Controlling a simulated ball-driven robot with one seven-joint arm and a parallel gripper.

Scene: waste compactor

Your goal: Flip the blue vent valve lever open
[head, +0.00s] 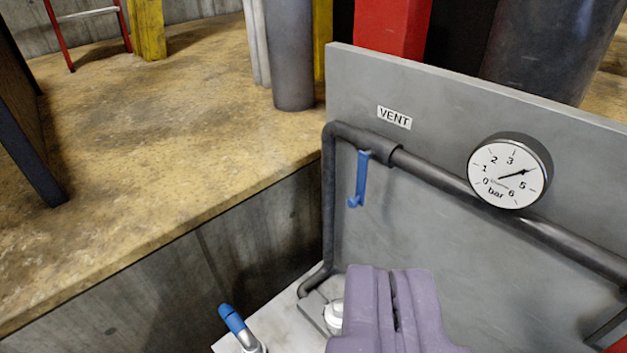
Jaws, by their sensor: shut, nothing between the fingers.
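The blue vent valve lever (361,180) hangs straight down from a valve body on the dark pipe (450,179), below the VENT label (394,117). The pipe runs across the grey panel (400,240) and slopes down to the right. My gripper (392,270) is shut and empty. It shows at the bottom of the head view, below and a little right of the lever, apart from it in the picture.
A pressure gauge (510,172) on the panel reads between 4 and 5 bar. A second blue-handled lever (232,319) stands at the bottom left on a pale plate. A concrete ledge (150,190) lies left of the panel. A red post (392,28) stands behind it.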

